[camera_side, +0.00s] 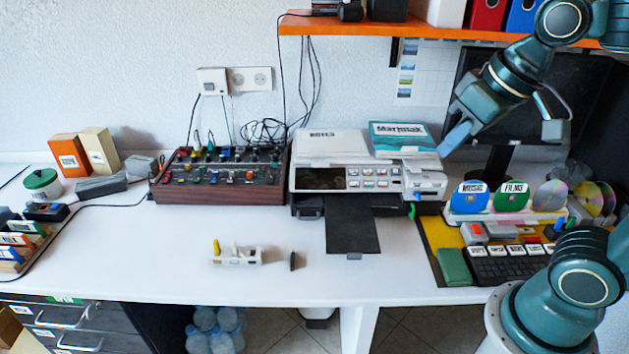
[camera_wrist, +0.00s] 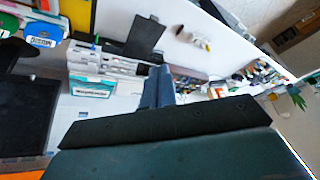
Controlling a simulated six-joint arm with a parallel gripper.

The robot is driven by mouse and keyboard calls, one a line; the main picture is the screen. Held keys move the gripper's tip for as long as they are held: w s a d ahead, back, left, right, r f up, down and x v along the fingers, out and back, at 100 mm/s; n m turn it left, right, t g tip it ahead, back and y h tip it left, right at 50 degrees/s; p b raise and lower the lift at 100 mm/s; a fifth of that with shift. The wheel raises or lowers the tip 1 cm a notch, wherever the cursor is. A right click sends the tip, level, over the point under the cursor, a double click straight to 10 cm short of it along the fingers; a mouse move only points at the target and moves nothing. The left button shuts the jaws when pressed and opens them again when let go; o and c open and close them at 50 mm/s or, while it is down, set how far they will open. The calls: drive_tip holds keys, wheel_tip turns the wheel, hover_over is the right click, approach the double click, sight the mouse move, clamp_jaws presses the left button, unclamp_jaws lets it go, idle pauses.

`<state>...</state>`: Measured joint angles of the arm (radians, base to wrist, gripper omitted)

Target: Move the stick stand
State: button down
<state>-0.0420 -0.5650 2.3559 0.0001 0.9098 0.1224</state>
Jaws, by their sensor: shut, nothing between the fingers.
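The stick stand (camera_side: 236,259) is a small white holder on the open front part of the white desk, left of centre. A yellow stick and a white stick stand up in it. A small black stick (camera_side: 292,261) is on the desk to its right, apart from it. The stand looks small in the wrist view (camera_wrist: 203,44), beyond the printer. My gripper (camera_side: 455,140) is high at the right, in front of the monitor and far from the stand. In the wrist view its blue fingers (camera_wrist: 158,85) are together and empty.
A printer (camera_side: 330,178) with a black tray sticking out stands behind and right of the stand. A control box (camera_side: 220,178) with coloured knobs is behind it. Disc shelves (camera_side: 505,215) and a keyboard (camera_side: 505,264) are at the right.

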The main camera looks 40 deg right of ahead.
drive_tip(key=w+a+f+m+g, duration=0.1)
drive_tip(key=w+a+f, duration=0.15)
drive_tip(key=w, duration=0.55)
drive_tip(key=w+a+f+m+g, duration=0.1)
drive_tip(key=w+a+m, duration=0.1)
drive_tip(key=w+a, duration=0.35)
drive_tip(key=w+a+f+m+g, duration=0.1)
drive_tip(key=w+a+f, duration=0.1)
drive_tip(key=w, duration=0.8)
drive_tip(key=w+a+f+m, duration=0.1)
drive_tip(key=w+a+f, duration=0.2)
drive_tip(key=f, duration=0.5)
drive_tip(key=w+a+f+m+g, duration=0.1)
drive_tip(key=w+a+f, duration=0.2)
drive_tip(key=a+f, duration=0.3)
drive_tip(key=w+a+f+m+g, duration=0.1)
drive_tip(key=w+a+f, duration=0.3)
drive_tip(key=f, duration=0.6)
drive_tip(key=shift+a+m, duration=0.2)
drive_tip(key=shift+m, duration=0.3)
drive_tip(key=shift+f, duration=0.15)
